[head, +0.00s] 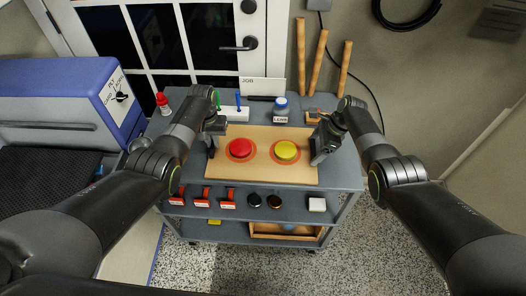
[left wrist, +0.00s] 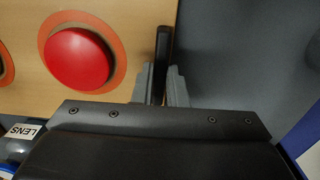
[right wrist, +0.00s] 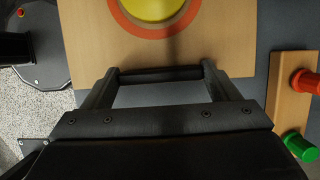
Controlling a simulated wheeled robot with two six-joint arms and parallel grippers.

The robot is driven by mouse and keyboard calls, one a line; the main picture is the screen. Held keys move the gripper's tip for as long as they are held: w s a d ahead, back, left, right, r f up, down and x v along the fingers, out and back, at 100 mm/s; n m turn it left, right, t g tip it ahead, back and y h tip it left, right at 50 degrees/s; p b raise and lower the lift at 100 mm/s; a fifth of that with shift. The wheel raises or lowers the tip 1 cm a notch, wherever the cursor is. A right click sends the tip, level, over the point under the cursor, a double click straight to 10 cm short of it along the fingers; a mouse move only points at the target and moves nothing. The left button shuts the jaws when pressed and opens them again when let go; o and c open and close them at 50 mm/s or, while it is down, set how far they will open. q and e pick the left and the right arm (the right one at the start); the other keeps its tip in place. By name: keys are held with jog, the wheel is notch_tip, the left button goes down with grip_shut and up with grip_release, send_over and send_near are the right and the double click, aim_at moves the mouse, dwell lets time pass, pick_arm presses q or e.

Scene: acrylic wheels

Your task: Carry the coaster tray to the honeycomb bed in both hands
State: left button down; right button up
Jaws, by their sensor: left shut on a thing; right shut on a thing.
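The coaster tray (head: 215,172) is a flat wooden board. A red dome (head: 241,149) and a yellow dome (head: 286,151) sit on it, each inside an orange ring. My left gripper (head: 213,140) is shut on the tray's dark handle (left wrist: 163,50) at the left end. My right gripper (head: 322,146) is shut on the dark handle (right wrist: 160,75) at the right end. The tray is level over the cart top; I cannot tell whether it touches it. The honeycomb bed (head: 45,155) is the black mesh surface in the blue machine at the left.
The grey cart (head: 345,175) has a white-labelled lens jar (head: 281,108), a pen holder (head: 232,113) and a red bottle (head: 163,104) behind the tray. Its lower shelf holds red clamps (head: 204,197) and small round pieces. The blue machine's side (head: 120,98) stands left of the cart.

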pick_arm(q)
jog(key=shift+r, duration=0.15)
pick_arm(e)
jog(key=shift+w+r, duration=0.1)
jog(key=shift+r, duration=0.1)
